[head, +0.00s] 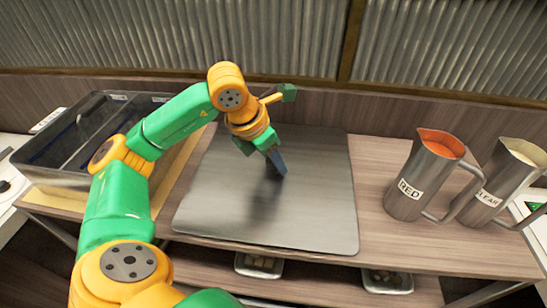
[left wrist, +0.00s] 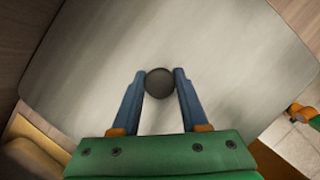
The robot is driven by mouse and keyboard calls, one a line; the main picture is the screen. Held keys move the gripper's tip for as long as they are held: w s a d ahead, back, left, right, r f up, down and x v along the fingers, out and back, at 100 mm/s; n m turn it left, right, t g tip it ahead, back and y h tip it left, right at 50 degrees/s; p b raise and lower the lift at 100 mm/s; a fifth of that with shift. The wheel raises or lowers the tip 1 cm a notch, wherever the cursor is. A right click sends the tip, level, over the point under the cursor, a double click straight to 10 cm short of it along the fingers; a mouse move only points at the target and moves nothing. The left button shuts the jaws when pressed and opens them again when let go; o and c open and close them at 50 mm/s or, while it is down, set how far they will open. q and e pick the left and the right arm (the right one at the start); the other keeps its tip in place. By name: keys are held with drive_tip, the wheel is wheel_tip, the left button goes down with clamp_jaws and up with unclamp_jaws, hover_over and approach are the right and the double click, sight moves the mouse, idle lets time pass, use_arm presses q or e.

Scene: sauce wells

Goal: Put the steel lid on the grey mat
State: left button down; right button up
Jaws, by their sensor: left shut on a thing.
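The steel lid (head: 215,200) is a large flat grey plate with rounded corners, lying over the middle of the wooden counter. The lid also fills most of the left wrist view (left wrist: 100,60). My left gripper (head: 278,168) points down at the middle of the lid. In the left wrist view its two blue fingers (left wrist: 160,85) are shut on the lid's dark round knob (left wrist: 160,81), one on each side. I cannot tell whether the lid is raised or what lies beneath it. I cannot make out a grey mat. My right gripper is not in view.
A steel jug marked RED (head: 405,205) and one marked CLEAR (head: 503,188) stand right of the lid. Small trays (head: 388,282) sit on a lower shelf. A corrugated wall (head: 200,40) closes off the back.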

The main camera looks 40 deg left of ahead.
use_arm(q)
drive_tip(key=shift+f, duration=0.1)
unclamp_jaws()
idle(0.4)
idle(0.3)
wheel_tip(320, 180, up, 11)
drive_tip(key=p, duration=1)
